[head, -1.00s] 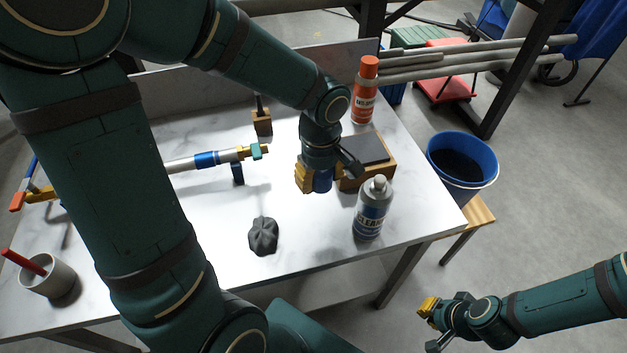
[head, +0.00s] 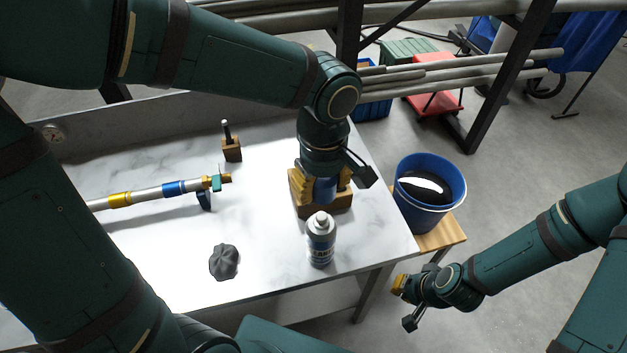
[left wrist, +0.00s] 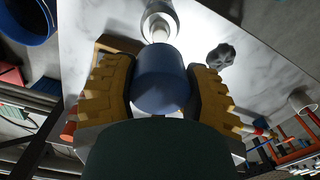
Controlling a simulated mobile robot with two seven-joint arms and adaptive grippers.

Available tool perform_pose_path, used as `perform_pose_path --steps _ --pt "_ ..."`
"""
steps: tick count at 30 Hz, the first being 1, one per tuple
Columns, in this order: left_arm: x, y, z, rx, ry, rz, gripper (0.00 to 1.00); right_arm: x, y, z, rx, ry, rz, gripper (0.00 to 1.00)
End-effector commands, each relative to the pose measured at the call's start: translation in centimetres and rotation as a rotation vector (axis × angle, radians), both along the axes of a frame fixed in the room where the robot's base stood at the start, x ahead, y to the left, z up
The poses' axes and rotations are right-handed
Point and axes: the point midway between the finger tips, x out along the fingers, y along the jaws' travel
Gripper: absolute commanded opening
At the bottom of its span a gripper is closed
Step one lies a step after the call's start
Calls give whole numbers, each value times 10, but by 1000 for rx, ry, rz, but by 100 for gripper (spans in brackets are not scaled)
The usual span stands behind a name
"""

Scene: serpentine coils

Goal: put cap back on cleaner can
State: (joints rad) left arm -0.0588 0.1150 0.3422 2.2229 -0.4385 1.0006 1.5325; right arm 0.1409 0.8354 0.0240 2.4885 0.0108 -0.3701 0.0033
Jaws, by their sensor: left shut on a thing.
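The cleaner can (head: 320,243) stands upright near the right front of the table, its white nozzle top bare. It also shows in the left wrist view (left wrist: 158,22), just beyond the fingers. My left gripper (head: 322,186) is shut on the blue cap (left wrist: 161,78), which sits between its yellow fingers. The cap also shows in the head view (head: 325,189), above and behind the can and apart from it. My right gripper (head: 404,302) hangs off the table's front right, and its finger gap is too small to tell.
A wooden block (head: 328,206) stands under my left gripper, behind the can. A dark crumpled rag (head: 224,262) lies left of the can. A pipe assembly (head: 150,193) and a small wooden holder (head: 231,149) stand further left. A blue bucket (head: 408,208) is right of the table.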

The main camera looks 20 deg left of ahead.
Motion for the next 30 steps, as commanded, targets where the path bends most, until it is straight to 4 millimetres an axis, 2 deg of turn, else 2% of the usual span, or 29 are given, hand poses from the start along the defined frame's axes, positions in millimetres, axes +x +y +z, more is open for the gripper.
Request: perform_pose_path --steps 5,19,30 --pt "0 0 -6 1 1 -1 36 0 0 -5 -1 0 0 0" --pt "0 0 -39 1 1 0 36 0 1 -29 -6 2 0 0" --pt "0 0 -42 1 1 0 36 1 1 -30 -6 1 -1 0"
